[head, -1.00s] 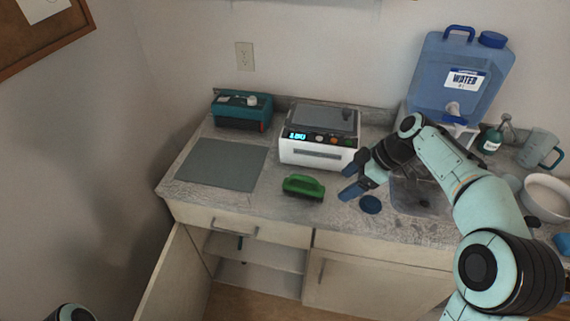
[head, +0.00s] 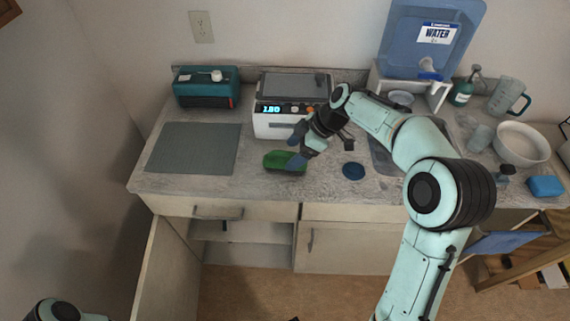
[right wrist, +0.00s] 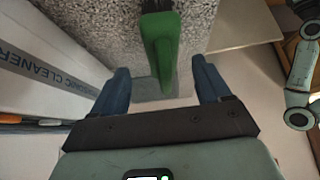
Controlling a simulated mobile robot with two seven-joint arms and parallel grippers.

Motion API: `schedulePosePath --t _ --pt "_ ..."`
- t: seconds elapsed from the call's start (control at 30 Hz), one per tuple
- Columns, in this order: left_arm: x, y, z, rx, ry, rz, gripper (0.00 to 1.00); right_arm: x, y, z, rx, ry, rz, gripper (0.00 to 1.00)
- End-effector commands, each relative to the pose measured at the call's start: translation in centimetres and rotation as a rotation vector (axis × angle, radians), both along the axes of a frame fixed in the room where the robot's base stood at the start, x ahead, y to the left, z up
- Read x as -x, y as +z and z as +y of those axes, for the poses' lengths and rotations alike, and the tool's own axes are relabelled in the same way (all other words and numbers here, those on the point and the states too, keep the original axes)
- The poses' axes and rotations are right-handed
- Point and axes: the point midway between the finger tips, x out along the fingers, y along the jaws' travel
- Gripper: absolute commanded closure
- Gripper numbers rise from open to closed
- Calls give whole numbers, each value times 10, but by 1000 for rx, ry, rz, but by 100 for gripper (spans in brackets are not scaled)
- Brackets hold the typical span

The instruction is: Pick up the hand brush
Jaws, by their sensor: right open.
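The green hand brush (head: 284,162) lies on the speckled countertop in front of the white ultrasonic cleaner. In the right wrist view its green handle (right wrist: 160,45) shows between the fingers, with dark bristles at the top edge. My right gripper (head: 296,150) is at the brush, its blue fingers overlapping the brush's right end in the head view. In the right wrist view the right gripper (right wrist: 162,88) is open, one blue finger on each side of the handle, with gaps to both. My left gripper is not in view; only part of my left arm shows at the lower left.
The white ultrasonic cleaner (head: 268,123) stands close behind the brush. A grey mat (head: 194,148) lies to the left and a blue disc (head: 353,171) to the right. A teal device (head: 205,88) and a water jug (head: 405,45) stand at the back. A cabinet door (head: 158,265) hangs open below.

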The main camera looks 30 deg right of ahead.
Motion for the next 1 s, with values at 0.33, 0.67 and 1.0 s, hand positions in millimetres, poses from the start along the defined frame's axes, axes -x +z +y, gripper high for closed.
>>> schedulePosePath --t 0.33,0.67,1.0 --pt "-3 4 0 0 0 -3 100 -10 -37 24 -1 2 2 24" --pt "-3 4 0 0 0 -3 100 -10 -38 24 0 1 1 50" --pt "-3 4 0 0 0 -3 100 -10 -38 24 0 0 0 87"
